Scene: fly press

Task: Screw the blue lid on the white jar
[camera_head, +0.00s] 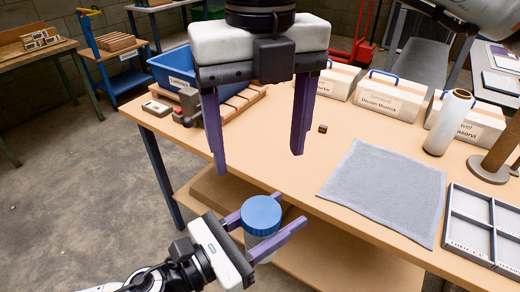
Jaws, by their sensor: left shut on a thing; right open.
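The blue lid (262,212) sits on top of the jar (256,241), whose pale body shows just below it. I cannot tell how tightly the lid is seated. My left gripper (270,222) is shut on the jar, with one purple finger on each side of it, in front of the table's front edge. My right gripper (259,160) hangs above and behind the lid, fingers pointing down and wide apart, with nothing between them. The jar's lower part is partly hidden by the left gripper.
The wooden table (290,165) carries a grey cloth (385,190), a grey divided tray (480,225), a white cylinder (447,122), labelled boxes (388,97), a blue bin (175,70) and a small dark cube (323,128). The table middle is mostly clear.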

